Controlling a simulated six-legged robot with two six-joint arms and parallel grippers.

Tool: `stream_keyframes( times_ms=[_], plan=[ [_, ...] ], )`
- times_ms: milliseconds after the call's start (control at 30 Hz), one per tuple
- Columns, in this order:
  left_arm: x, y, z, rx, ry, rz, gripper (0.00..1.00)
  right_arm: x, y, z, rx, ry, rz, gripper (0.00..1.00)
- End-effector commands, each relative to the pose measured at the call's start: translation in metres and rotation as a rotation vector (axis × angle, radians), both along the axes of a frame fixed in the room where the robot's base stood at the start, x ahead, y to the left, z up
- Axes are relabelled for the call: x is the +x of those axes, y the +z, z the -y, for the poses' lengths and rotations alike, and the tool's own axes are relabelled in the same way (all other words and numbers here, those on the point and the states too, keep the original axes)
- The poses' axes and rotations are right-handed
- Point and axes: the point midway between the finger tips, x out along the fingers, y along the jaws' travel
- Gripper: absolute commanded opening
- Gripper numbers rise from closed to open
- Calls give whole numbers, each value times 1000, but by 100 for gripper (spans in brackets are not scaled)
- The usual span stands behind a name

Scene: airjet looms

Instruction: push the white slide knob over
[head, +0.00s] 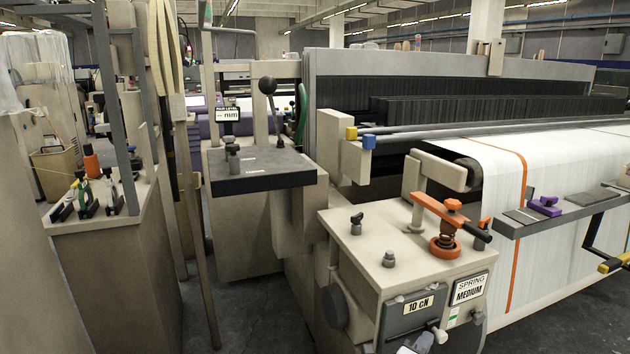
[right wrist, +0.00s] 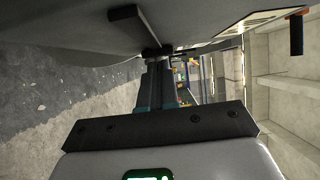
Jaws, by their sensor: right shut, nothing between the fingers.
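The white slide knob (head: 439,335) sticks out low on the front of the beige box (head: 387,258), below the grey plate marked 10 CN (head: 410,306), at the bottom of the head view. My right gripper (head: 424,342) shows only in part at the bottom edge, close to the knob; whether they touch I cannot tell. In the right wrist view my right gripper (right wrist: 156,56) is shut and empty, its fingers reaching to a dark bar beside a grey surface. I cannot make out the knob in that view. My left gripper is not in view.
An orange lever (head: 448,212) and small dark knobs stand on the box top. A SPRING MEDIUM label (head: 469,289) is on its front right. The white fabric (head: 545,180) lies to the right, with a grey rail (head: 560,207) before it. A tool stand (head: 105,215) is at left.

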Motion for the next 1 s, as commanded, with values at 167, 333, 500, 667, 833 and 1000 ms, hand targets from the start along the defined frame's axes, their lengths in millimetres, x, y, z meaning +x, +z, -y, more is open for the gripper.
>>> stream_keyframes(
  times_ms=[167, 333, 500, 667, 833, 1000],
  plan=[
    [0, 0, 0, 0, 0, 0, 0, -1, 0, -2, 0, 1, 0, 0],
    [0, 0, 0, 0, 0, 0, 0, -4, -1, -14, 1, 3, -1, 0],
    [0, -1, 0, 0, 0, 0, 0, -9, -1, -28, 1, 3, -1, 0],
    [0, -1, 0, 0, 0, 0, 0, -13, -1, -38, 1, 2, -1, 0],
    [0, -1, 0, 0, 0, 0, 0, -14, -1, -39, 1, 1, -1, 0],
    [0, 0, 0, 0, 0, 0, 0, -16, 0, -41, 0, 2, -1, 0]
  ],
)
